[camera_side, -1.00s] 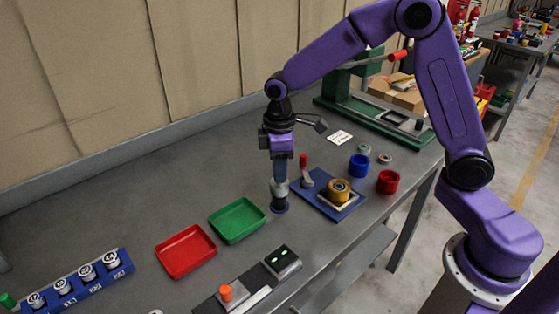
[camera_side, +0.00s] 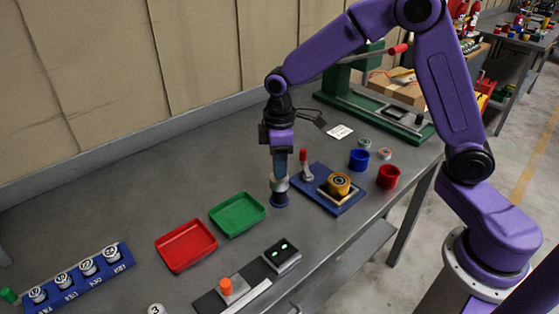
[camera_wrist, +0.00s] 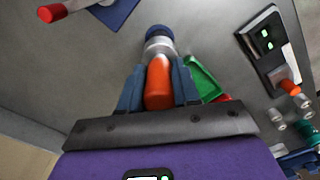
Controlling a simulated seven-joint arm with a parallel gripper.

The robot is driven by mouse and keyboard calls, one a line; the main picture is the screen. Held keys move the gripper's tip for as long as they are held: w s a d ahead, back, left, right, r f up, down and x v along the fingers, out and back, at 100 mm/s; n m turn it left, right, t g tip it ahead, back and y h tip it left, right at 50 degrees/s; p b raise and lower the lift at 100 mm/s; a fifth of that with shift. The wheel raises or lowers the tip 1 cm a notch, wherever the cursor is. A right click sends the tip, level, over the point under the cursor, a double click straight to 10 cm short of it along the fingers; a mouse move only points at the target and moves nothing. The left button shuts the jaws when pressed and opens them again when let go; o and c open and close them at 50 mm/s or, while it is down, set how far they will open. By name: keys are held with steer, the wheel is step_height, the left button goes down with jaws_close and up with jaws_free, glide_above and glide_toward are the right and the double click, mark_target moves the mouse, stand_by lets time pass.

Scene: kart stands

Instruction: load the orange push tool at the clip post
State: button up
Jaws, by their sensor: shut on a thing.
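My gripper (camera_side: 280,172) points straight down over the bench and is shut on the orange push tool (camera_wrist: 158,85). In the wrist view its orange handle lies between the two blue-grey fingers; in the side view the fingers hide it. Directly beyond the handle are a silver collar (camera_wrist: 158,45) and a dark blue round end (camera_wrist: 159,32). In the side view the silver part (camera_side: 279,184) and blue end (camera_side: 280,201) are below my fingers, at or just above the bench. I cannot tell whether they belong to the tool or to a post. No separate clip post is clearly identifiable.
A blue plate (camera_side: 312,197) with a red-handled clamp (camera_side: 305,164) and a yellow ring part (camera_side: 339,184) is close right. Green (camera_side: 240,229) and red (camera_side: 187,260) trays are left.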

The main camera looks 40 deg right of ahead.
steer(key=shift+f, duration=0.45)
stand_by(0.8)
steer(key=shift+r, duration=0.1)
steer(key=shift+r, duration=3.45)
